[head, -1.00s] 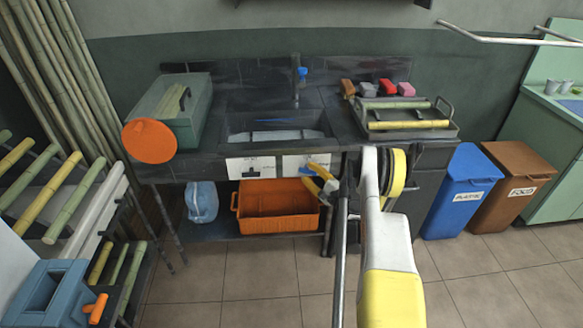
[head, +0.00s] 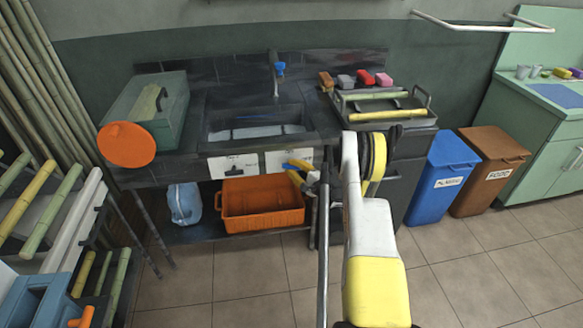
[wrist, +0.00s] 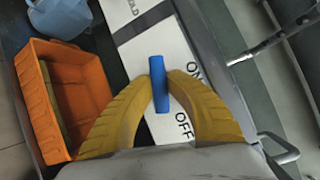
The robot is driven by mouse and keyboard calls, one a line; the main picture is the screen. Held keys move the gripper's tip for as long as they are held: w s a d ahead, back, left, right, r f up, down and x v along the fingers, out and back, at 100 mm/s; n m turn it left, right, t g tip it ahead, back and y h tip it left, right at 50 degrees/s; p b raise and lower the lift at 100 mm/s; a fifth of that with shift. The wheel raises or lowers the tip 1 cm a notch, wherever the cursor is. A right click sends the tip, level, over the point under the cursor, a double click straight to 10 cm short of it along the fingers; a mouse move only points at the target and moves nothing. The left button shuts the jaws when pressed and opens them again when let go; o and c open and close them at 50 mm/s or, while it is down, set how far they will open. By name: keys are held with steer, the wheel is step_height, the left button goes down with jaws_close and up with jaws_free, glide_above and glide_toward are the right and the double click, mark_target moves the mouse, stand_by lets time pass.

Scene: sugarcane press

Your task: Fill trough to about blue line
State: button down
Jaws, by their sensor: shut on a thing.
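The trough (head: 210,133) is a dark tiled basin in the counter, with a blue line (head: 237,117) on its inner back wall. A pale surface (head: 262,131) shows low in it; I cannot tell the water's exact level. A tap with a blue tip (head: 280,67) stands behind it. My gripper (wrist: 161,82) has its yellow fingers shut on a blue handle (wrist: 160,100) at a white panel (wrist: 160,45) marked ON and OFF. In the head view, my gripper (head: 301,172) is at the counter's front, below the trough's right end.
An orange crate (head: 262,222) and a blue jug (head: 184,203) sit on the shelf below. A green box (head: 165,100) and an orange disc (head: 126,145) are at the left. Blue (head: 440,180) and brown (head: 488,174) bins stand right, with open floor in front.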

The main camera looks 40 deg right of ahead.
steer(key=shift+n+g, duration=0.3)
steer(key=shift+n, duration=0.1)
steer(key=c, duration=1.3)
jaws_free()
steer(key=shift+c, duration=0.2)
